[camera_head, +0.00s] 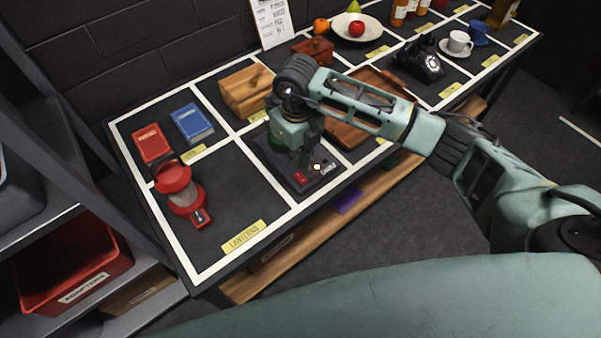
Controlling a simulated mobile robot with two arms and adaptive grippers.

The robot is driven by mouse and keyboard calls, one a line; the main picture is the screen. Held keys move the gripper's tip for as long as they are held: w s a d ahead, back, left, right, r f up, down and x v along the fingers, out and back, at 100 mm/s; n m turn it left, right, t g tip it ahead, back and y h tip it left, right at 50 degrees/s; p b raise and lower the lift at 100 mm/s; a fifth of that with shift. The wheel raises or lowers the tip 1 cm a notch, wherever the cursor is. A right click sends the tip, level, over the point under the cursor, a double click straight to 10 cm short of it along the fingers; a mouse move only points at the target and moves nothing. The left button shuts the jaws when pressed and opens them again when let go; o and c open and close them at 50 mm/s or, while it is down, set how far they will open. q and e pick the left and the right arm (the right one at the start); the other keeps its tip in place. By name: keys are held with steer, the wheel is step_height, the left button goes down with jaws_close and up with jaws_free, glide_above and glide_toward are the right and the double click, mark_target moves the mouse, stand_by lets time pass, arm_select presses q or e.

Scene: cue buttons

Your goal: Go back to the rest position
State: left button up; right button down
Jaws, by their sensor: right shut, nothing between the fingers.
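My right arm comes in from the right and reaches over the table. Its gripper (304,160) points down, shut and empty, over a dark button panel (325,179). The panel has a red button (299,177) and a small lit white spot (316,167) on it. The gripper hides part of the panel, and I cannot tell whether the fingertips touch it. My left gripper is not in view.
The table (197,272) is marked in white-lined sections. A red lantern (180,190), red book (151,144), blue book (192,123) and wooden box (245,89) stand left. A black telephone (420,60) stands right. Shelves with a red bin (72,265) stand at the left edge.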

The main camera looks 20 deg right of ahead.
steer(key=shift+r, duration=0.6)
